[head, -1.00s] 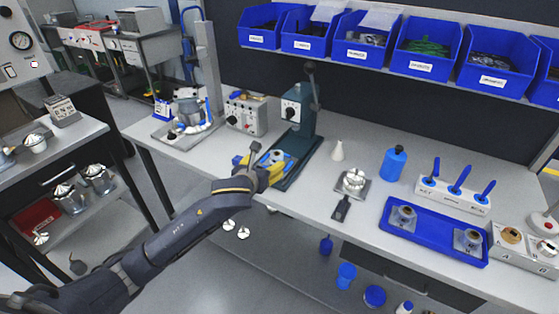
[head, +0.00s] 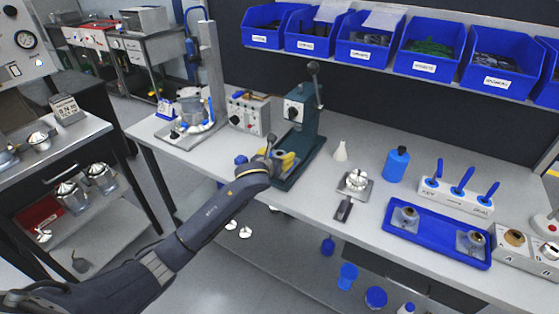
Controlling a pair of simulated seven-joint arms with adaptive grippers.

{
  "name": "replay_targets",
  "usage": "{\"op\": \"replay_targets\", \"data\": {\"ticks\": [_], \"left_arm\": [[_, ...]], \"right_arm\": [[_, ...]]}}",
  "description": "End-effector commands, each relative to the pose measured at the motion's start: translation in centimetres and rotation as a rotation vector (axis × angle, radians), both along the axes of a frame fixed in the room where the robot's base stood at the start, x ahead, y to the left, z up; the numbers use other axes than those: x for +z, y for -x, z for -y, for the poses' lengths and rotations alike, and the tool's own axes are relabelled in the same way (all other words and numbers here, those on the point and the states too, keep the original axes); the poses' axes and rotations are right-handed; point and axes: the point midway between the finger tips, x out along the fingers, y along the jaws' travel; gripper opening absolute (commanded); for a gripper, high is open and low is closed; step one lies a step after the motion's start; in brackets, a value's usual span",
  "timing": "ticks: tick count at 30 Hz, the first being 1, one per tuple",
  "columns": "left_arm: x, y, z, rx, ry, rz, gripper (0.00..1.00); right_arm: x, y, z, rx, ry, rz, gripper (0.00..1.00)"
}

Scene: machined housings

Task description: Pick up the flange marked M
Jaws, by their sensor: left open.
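No mark M can be read on any part at this size, so I cannot tell which one is that flange. A silver flanged part (head: 357,180) sits on a small square plate on the bench. Two grey flanged parts, a left one (head: 405,216) and a right one (head: 473,241), stand apart in the blue tray (head: 436,245). My left gripper (head: 277,153) is open at the foot of the green press, left of these parts. Yellow pieces show around its fingers; the finger tips are partly hidden. My right gripper is out of view.
The green press (head: 300,120) stands beside my left gripper. A white cone (head: 340,151), a blue bottle (head: 396,164) and a rack with blue handles (head: 455,197) stand to its right. Blue bins (head: 430,60) hang above. Bench between press and tray is partly clear.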

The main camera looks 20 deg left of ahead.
Motion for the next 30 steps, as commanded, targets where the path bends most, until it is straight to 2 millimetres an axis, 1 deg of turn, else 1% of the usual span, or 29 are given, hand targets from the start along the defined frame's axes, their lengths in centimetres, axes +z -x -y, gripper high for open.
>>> {"op": "replay_targets", "data": {"ticks": [3, 7, 18, 30], "left_arm": [[-0.5, -1.3, 0.0, 0.000, 0.001, 0.000, 0.70], [-0.9, -2.1, 0.1, 0.001, 0.000, -0.001, 0.70], [-1.0, -2.4, 0.0, 0.000, 0.000, 0.001, 0.69], [-1.0, -2.4, 0.0, 0.000, 0.000, 0.000, 0.22]], "right_arm": [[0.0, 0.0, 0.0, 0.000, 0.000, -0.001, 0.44], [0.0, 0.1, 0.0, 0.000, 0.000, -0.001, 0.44], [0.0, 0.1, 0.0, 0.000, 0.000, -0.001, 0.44], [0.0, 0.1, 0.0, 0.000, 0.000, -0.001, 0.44]]}}
